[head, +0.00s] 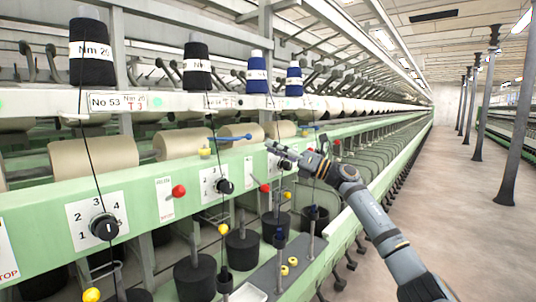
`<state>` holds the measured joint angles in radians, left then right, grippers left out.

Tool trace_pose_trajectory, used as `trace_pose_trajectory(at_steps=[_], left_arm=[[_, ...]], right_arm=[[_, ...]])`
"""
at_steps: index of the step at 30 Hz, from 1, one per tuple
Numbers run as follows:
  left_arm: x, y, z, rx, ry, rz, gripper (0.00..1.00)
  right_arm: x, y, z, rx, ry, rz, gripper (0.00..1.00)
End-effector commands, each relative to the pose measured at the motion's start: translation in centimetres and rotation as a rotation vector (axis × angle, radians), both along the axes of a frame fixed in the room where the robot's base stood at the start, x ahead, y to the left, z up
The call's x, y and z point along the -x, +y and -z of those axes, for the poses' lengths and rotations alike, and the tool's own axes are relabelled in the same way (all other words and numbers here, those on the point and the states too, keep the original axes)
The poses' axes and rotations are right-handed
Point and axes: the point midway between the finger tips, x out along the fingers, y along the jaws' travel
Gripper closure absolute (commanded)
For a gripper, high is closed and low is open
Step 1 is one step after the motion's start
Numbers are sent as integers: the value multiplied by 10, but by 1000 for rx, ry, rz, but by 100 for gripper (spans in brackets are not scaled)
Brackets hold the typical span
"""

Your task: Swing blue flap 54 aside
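Two blue flaps show on the green front rail of the spinning frame: a nearer one (228,139) left of my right gripper, and a farther one (318,127) above and to the right of it. I cannot read a number 54 on either. My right gripper (272,148) reaches in from the lower right in front of the rail, between the two flaps in the picture. It looks apart from the nearer flap. Its fingers are too small to tell open from shut. My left gripper is not in view.
A label reading No 53 (104,101) is on the upper rail. Black and blue bobbins (257,72) stand above. Dial plates (97,220), red knobs (179,191) and black cans (242,247) line the front. The aisle floor (455,235) at right is clear beside dark columns.

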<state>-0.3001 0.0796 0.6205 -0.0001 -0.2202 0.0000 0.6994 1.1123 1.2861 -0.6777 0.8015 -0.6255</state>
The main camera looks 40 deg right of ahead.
Motion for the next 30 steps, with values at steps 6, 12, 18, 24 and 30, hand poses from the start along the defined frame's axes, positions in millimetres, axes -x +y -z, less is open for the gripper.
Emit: trace_pose_trajectory(at_steps=[6, 12, 18, 24, 30], left_arm=[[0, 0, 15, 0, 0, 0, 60], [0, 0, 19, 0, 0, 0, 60], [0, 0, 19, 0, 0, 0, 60], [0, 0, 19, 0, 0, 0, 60], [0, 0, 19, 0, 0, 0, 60]], right_arm=[[8, -15, 9, 2, 0, 2, 61], [13, -23, 10, 1, -1, 0, 61], [13, -23, 9, 1, -1, 0, 61], [13, -23, 9, 1, -1, 0, 61], [13, -23, 9, 1, -1, 0, 61]])
